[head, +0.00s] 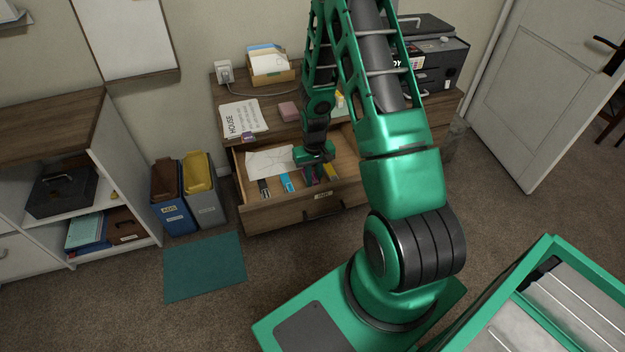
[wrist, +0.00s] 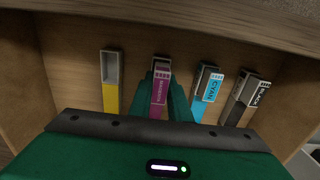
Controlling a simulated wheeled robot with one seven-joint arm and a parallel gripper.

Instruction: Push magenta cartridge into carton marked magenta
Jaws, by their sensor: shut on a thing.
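My gripper (wrist: 162,84) reaches down into the open drawer, its green fingers on either side of a magenta piece. It is shut on the magenta cartridge (wrist: 157,98). In the wrist view, this piece lines up with the magenta-marked carton; a grey, box-like end shows at the top. Where the cartridge meets the carton is hard to tell, and the lower part is hidden by the gripper body. In the head view, my gripper (head: 313,170) is over the drawer's middle and hides most of the magenta pieces.
A yellow piece with a grey tray (wrist: 110,82) lies left in the wrist view; cyan (wrist: 205,95) and black (wrist: 245,98) ones lie right. The drawer front (head: 295,208) and side walls bound the space. White paper (head: 268,162) lies in the drawer.

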